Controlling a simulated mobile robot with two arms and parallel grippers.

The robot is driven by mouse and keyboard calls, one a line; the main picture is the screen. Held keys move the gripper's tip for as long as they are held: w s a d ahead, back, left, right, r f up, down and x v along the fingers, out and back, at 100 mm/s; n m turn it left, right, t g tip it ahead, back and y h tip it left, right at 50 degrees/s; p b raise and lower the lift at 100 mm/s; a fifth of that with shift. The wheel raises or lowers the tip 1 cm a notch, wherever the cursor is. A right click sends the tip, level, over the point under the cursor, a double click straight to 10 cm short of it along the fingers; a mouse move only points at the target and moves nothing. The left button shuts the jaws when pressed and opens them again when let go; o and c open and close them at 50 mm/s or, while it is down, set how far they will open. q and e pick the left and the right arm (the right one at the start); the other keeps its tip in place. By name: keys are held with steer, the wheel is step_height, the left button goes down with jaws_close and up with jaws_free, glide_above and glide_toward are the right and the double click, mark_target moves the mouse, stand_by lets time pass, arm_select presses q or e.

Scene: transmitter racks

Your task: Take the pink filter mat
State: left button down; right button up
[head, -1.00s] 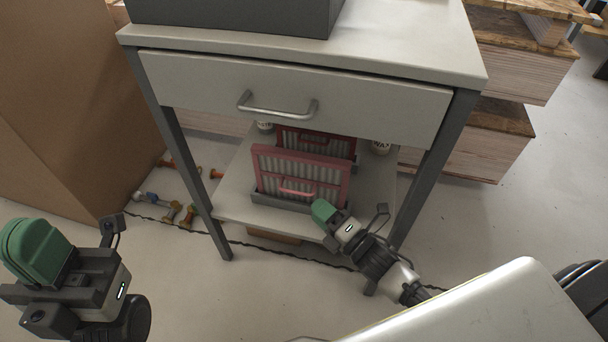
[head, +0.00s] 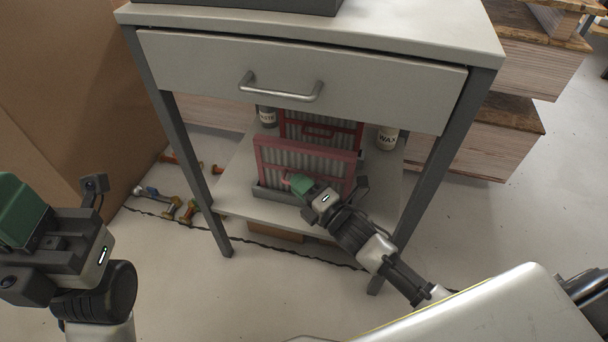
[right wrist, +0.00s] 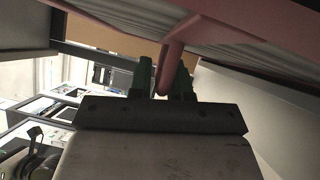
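The pink filter mat (head: 335,162), a pleated panel in a pink frame, stands upright in a grey holder (head: 270,193) on the lower shelf. My right gripper (head: 299,184) is at its front handle. In the right wrist view, the pink handle (right wrist: 171,65) passes between the two green fingers (right wrist: 163,78); gaps show beside it, so the fingers look open around it. A darker red filter mat (head: 318,128) stands behind, partly hidden by the pink one. My left gripper (head: 18,212) is at the left edge, away from the table; its finger opening is not visible.
The table's drawer (head: 300,75) overhangs the shelf (head: 235,188), and its legs flank it. A cable (head: 290,248) and dumbbell-like items (head: 170,203) lie on the floor.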

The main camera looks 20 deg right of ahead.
jaws_close()
steer(key=shift+r, duration=0.1)
